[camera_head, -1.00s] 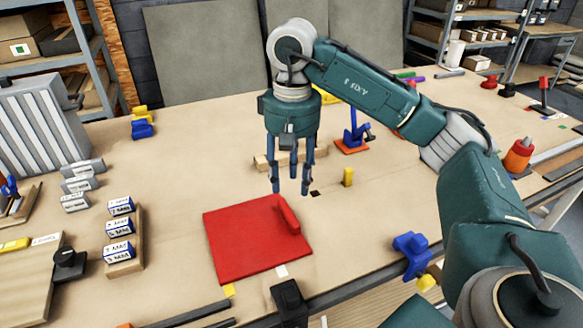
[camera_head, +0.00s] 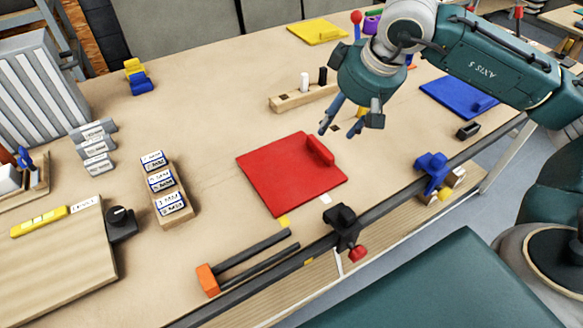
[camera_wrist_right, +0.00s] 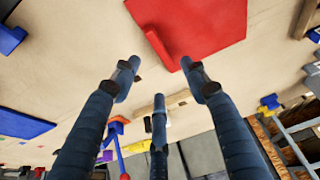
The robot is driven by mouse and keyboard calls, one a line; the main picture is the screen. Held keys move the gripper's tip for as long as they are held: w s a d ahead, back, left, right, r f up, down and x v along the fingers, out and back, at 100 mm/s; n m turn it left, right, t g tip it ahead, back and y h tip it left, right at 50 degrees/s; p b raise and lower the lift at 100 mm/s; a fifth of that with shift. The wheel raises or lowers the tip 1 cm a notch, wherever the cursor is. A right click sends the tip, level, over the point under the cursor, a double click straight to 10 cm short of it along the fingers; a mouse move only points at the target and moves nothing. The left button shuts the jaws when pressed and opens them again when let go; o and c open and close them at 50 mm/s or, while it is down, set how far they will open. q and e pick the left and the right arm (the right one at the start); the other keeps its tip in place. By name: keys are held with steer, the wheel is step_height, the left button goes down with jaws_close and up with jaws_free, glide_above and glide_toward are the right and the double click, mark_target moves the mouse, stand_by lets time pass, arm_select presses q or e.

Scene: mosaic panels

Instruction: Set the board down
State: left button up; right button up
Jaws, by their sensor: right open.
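The red board (camera_head: 285,178) lies flat on the workbench in the middle of the head view, with a raised red handle (camera_head: 320,150) near its right edge. The board also shows at the top of the right wrist view (camera_wrist_right: 208,22). My right gripper (camera_head: 343,132) is open and empty, just beyond and to the right of the handle, apart from the board. In the right wrist view its fingers (camera_wrist_right: 160,85) are spread with nothing between them. My left gripper is not in view.
A wooden block with pegs (camera_head: 303,97) stands behind the board. A blue board (camera_head: 455,97) lies to the right and a yellow board (camera_head: 318,31) at the back. A black clamp (camera_head: 343,222) sits at the front edge. Labelled blocks (camera_head: 163,185) stand left.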

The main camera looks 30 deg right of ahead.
steer(key=p, duration=0.1)
glide_above(323, 145)
steer(key=s, duration=0.3)
steer(key=f, duration=0.5)
steer(key=shift+w+d+f, duration=0.2)
steer(key=shift+d+f, duration=0.1)
steer(key=shift+d, duration=0.05)
steer(key=x, duration=0.1)
steer(key=p+x, duration=0.1)
steer(key=x, duration=0.1)
steer(key=p+x, duration=0.1)
steer(key=shift+w+a+f, duration=0.1)
steer(key=shift+w+a, duration=0.1)
steer(key=shift+a, duration=0.15)
steer(key=shift+w+f, duration=0.1)
steer(key=shift+f, duration=0.3)
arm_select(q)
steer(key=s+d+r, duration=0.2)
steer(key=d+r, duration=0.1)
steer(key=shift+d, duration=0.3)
